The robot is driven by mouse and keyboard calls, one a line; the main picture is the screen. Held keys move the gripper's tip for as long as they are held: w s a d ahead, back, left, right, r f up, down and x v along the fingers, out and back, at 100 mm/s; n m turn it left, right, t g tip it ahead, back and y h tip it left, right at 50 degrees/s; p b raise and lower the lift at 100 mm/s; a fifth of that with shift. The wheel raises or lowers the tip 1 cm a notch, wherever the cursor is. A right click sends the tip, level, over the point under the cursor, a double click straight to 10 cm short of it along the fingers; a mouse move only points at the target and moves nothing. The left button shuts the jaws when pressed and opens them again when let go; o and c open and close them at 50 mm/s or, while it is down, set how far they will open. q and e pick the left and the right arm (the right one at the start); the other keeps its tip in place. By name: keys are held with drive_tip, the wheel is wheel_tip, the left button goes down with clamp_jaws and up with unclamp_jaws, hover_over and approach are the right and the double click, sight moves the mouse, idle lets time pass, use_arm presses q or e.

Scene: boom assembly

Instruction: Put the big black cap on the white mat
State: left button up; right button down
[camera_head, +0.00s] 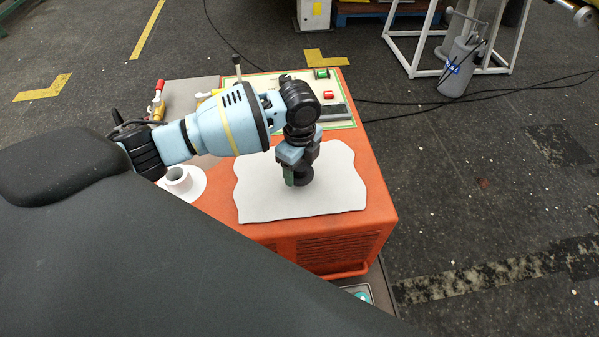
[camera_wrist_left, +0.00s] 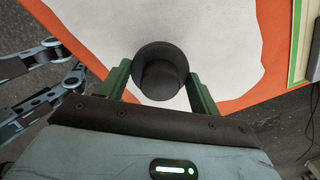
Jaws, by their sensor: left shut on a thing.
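The white mat (camera_head: 265,190) lies on top of the orange cabinet, and it also fills the upper part of the left wrist view (camera_wrist_left: 100,40). The big black cap (camera_wrist_left: 160,72) is between the green fingers of my left gripper (camera_wrist_left: 160,85), which is shut on it. In the head view the cap (camera_head: 303,174) shows at the fingers of my left gripper (camera_head: 297,176), over the right half of the mat. The gripper points downward. I cannot tell whether the cap touches the mat.
The orange cabinet (camera_head: 372,200) carries a panel with green and red buttons (camera_head: 328,95) behind the mat. A white round holder (camera_head: 178,180) stands left of the mat. A red-handled valve (camera_head: 158,100) is at the back left. The mat's left part is bare.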

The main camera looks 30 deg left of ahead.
use_arm(q)
drive_tip(key=shift+f, duration=1.3)
drive_tip(key=shift+f, duration=0.1)
drive_tip(key=o, duration=1)
drive_tip(key=shift+s, duration=0.1)
drive_tip(key=shift+o, duration=0.2)
wheel_tip(320, 180, up, 11)
drive_tip(key=shift+r+p, duration=0.1)
drive_tip(key=shift+p, duration=0.45)
drive_tip(key=shift+r, duration=0.5)
